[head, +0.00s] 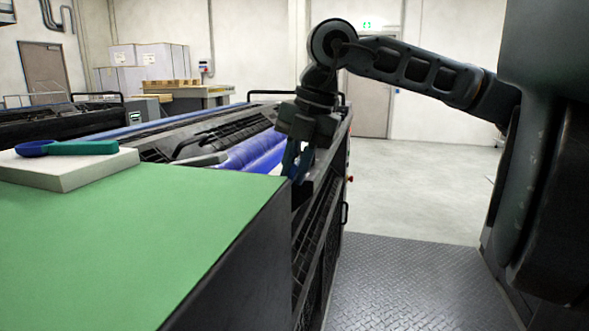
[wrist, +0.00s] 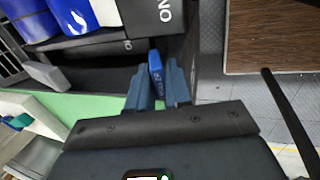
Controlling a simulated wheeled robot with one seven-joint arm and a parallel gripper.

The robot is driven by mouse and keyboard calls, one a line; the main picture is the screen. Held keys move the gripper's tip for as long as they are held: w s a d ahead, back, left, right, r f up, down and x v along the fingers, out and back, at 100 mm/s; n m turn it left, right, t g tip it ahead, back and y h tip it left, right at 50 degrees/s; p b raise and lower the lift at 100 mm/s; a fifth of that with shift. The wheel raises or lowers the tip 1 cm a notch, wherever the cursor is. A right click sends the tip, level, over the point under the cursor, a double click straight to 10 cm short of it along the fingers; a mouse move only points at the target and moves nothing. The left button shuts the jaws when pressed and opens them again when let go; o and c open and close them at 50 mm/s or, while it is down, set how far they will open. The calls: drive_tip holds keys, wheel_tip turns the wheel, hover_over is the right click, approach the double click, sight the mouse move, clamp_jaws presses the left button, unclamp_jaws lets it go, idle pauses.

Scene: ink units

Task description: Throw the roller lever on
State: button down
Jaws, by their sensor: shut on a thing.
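My gripper (wrist: 156,72) is shut on the blue grip of the roller lever (wrist: 155,62), which stands between its two fingers in the wrist view. The lever sits beside a dark housing (wrist: 148,18) with white letters reading O and N, partly cut off by the frame edge. In the head view my gripper (head: 297,168) reaches down at the machine's near right corner, beside the green surface. There the lever is mostly hidden by the fingers, and its exact angle is hard to tell. Blue rollers (head: 248,152) lie just behind.
The green top (head: 150,235) fills the front left. A pale block (head: 65,170) on it carries a blue and green tool (head: 75,148). A grey bar (wrist: 48,76) projects near the rollers. Metal tread flooring (head: 400,285) to the right is clear.

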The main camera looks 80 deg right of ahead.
drive_tip(key=shift+s+f, duration=0.15)
drive_tip(key=c, duration=1.2)
unclamp_jaws()
drive_tip(key=shift+o, duration=0.2)
drive_tip(key=v, duration=0.8)
drive_tip(key=shift+p, duration=0.4)
